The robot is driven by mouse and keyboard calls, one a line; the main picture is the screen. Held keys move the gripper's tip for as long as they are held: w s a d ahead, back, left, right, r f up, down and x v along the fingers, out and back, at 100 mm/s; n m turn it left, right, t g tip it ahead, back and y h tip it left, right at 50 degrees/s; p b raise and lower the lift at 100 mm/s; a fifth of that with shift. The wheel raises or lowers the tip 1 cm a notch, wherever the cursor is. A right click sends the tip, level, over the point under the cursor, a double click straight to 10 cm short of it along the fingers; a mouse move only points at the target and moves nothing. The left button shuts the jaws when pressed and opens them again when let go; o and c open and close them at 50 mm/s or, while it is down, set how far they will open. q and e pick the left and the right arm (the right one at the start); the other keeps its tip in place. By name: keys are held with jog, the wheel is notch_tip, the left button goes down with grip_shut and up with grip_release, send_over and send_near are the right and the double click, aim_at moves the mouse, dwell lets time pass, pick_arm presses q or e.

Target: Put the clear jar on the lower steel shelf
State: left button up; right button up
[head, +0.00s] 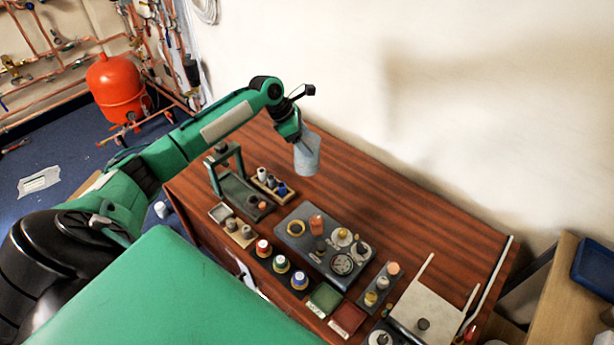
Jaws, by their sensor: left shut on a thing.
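The clear jar (307,157) looks pale bluish-grey and hangs slightly tilted above the far part of the wooden table (400,205). My left gripper (299,134) is shut on its upper part, and the arm reaches in from the left. The jar appears clear of the tabletop, but its exact height is hard to tell. I cannot make out a lower steel shelf in this view. My right gripper is not in view.
A green-grey stand (214,173) with a tray is left of the jar. A grey board (327,262) with dials, and several small coloured pieces, fill the table's near side. The back of the tabletop is bare up to the wall. A red tank (118,88) stands far left.

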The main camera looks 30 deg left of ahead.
aim_at(305, 164)
pick_arm(q)
notch_tip(305, 164, down, 10)
jog(key=shift+r+p, duration=0.1)
jog(key=shift+p, duration=0.3)
notch_tip(305, 164, down, 4)
jog(key=shift+w+f, duration=0.1)
jog(key=shift+f, duration=0.15)
jog(key=o, duration=1.7)
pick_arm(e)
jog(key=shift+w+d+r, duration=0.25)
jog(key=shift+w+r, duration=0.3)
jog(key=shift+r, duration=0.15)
pick_arm(q)
jog(key=shift+a+r, duration=0.1)
